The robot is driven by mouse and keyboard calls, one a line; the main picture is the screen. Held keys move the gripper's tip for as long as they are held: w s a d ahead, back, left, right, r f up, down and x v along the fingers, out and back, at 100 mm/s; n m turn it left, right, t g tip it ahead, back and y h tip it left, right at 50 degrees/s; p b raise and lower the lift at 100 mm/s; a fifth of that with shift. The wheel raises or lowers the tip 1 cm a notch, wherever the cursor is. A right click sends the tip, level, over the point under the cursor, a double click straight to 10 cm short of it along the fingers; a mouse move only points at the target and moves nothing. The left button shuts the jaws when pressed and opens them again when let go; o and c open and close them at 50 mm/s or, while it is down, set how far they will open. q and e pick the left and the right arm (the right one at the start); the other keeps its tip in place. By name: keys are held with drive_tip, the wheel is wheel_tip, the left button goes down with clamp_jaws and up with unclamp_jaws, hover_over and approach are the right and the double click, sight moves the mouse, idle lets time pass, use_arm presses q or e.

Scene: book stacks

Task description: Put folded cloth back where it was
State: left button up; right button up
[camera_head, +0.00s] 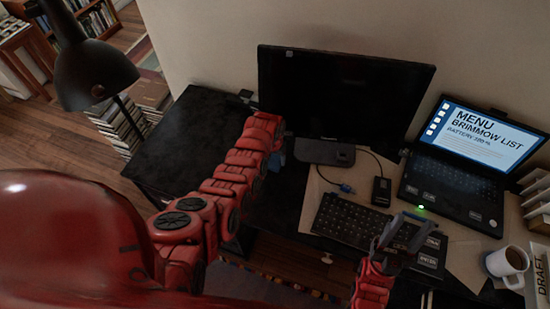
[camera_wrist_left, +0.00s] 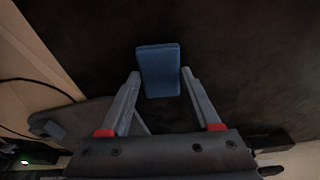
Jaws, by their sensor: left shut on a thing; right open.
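The folded cloth (camera_wrist_left: 158,70) is a small blue block in the left wrist view. My left gripper (camera_wrist_left: 160,76) is shut on it, with one finger at each side. A dark surface lies behind the cloth. In the head view my left gripper (camera_head: 277,153) reaches over the desk, left of the monitor's foot, and its arm hides most of the cloth there. My right gripper (camera_head: 402,232) is open and empty above the right end of the keyboard.
A monitor (camera_head: 340,95) stands at the back, with a laptop (camera_head: 455,190) to its right. A lamp (camera_head: 92,72) stands at the left. The dark desktop (camera_head: 190,135) at left is clear.

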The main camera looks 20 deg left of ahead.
sight(273, 165)
use_arm(q)
drive_tip(key=shift+f, duration=0.1)
drive_tip(key=o, duration=1.2)
drive_tip(key=shift+r, duration=0.2)
drive_tip(key=shift+r, duration=0.55)
wheel_tip(273, 165, up, 11)
drive_tip(key=s+b, duration=0.1)
drive_tip(key=b, duration=0.1)
drive_tip(key=shift+s+f, duration=0.2)
drive_tip(key=shift+s, duration=0.2)
